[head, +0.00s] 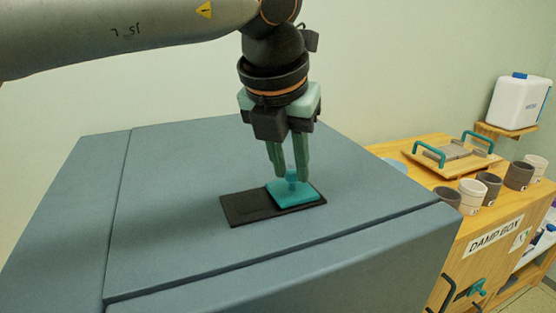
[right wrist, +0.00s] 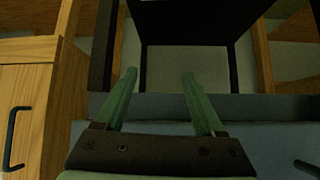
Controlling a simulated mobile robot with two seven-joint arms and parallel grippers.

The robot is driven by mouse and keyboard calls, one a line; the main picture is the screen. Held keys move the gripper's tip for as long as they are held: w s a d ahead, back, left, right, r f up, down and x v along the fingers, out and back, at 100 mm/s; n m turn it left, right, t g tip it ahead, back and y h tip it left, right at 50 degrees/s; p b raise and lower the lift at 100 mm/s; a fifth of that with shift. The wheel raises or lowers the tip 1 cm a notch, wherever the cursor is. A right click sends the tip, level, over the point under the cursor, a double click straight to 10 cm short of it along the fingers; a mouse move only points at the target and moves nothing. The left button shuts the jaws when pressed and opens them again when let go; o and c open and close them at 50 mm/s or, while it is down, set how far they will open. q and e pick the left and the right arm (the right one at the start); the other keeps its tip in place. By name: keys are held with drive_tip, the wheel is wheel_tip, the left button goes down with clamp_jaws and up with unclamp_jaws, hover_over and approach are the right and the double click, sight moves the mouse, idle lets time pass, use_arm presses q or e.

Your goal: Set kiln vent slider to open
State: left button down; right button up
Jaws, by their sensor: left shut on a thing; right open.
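The kiln (head: 160,210) is a large blue-grey box in the head view. On its top lies a flat black vent plate (head: 246,208). The teal vent slider (head: 306,191) sits over the right end of this plate, and the plate's left part is bare and dark. My left gripper (head: 290,174) comes down from above and is shut on the slider's small upright knob, which is partly hidden between the fingers. My right gripper (right wrist: 160,88) shows in the right wrist view, open, with nothing between its fingers.
To the right stands a wooden damp box (head: 450,210) with a wooden tray (head: 445,154) with teal handles and several cups (head: 488,186) on top. A white jug (head: 519,100) stands on a shelf behind. The right wrist view shows a wooden cabinet (right wrist: 30,100) at left.

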use_arm(q)
drive_tip(key=shift+d+r, duration=0.1)
drive_tip(key=c, duration=0.7)
unclamp_jaws()
drive_tip(key=shift+d, duration=0.15)
drive_tip(key=v, duration=1.2)
drive_tip(key=shift+s+r, duration=0.1)
drive_tip(key=shift+r, duration=0.05)
